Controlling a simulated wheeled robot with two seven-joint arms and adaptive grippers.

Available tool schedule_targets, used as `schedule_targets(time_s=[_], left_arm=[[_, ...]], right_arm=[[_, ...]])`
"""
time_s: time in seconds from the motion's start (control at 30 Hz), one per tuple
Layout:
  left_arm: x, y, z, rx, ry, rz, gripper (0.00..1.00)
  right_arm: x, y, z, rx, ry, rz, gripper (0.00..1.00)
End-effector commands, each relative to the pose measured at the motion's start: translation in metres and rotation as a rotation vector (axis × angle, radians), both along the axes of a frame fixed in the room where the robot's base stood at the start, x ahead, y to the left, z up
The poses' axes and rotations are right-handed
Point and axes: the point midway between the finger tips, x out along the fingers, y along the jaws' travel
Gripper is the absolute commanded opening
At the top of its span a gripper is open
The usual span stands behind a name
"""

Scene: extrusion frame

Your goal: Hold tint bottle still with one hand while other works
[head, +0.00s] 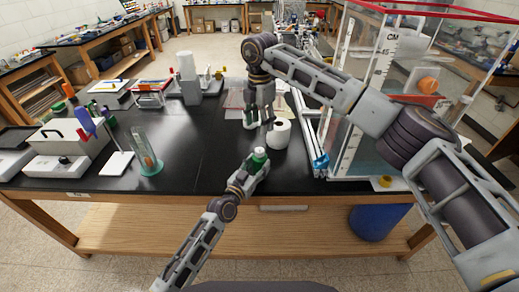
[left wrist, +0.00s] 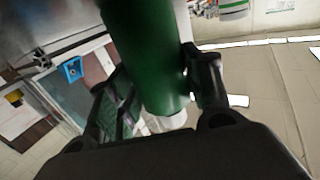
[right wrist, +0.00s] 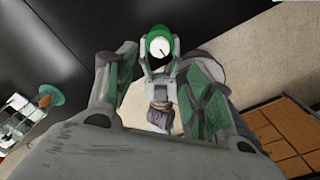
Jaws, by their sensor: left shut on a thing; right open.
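In the right wrist view the bottle (right wrist: 159,42) shows a green rim and a pale round top with a dark line, beyond my right gripper's spread fingers. My right gripper (head: 258,120) is open and empty, pointing down farther back over the table and apart from the bottle. The bottle's lower part is mostly hidden by my left gripper.
A white roll (head: 279,134) stands close to the right of my right gripper. A clear tank (head: 358,90) stands at the right. A glass cylinder with a green base (head: 146,152) and a white box (head: 72,140) are at the left. The black tabletop (head: 195,150) is clear between.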

Motion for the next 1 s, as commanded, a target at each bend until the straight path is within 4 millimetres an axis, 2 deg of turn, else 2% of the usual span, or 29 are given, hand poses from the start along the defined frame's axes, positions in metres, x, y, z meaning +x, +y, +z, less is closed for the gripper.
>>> schedule_targets(time_s=[0.27,0.43,1.0], left_arm=[[0.0,0.0,0.0,0.0,0.0,0.0,0.22],[0.0,0.0,0.0,0.0,0.0,0.0,0.22],[0.0,0.0,0.0,0.0,0.0,0.0,0.22]], right_arm=[[0.0,0.0,-0.003,0.001,0.001,0.002,0.53],[0.0,0.0,-0.014,0.001,0.001,0.002,0.53],[-0.001,0.0,-0.086,0.001,0.002,0.002,0.53]])
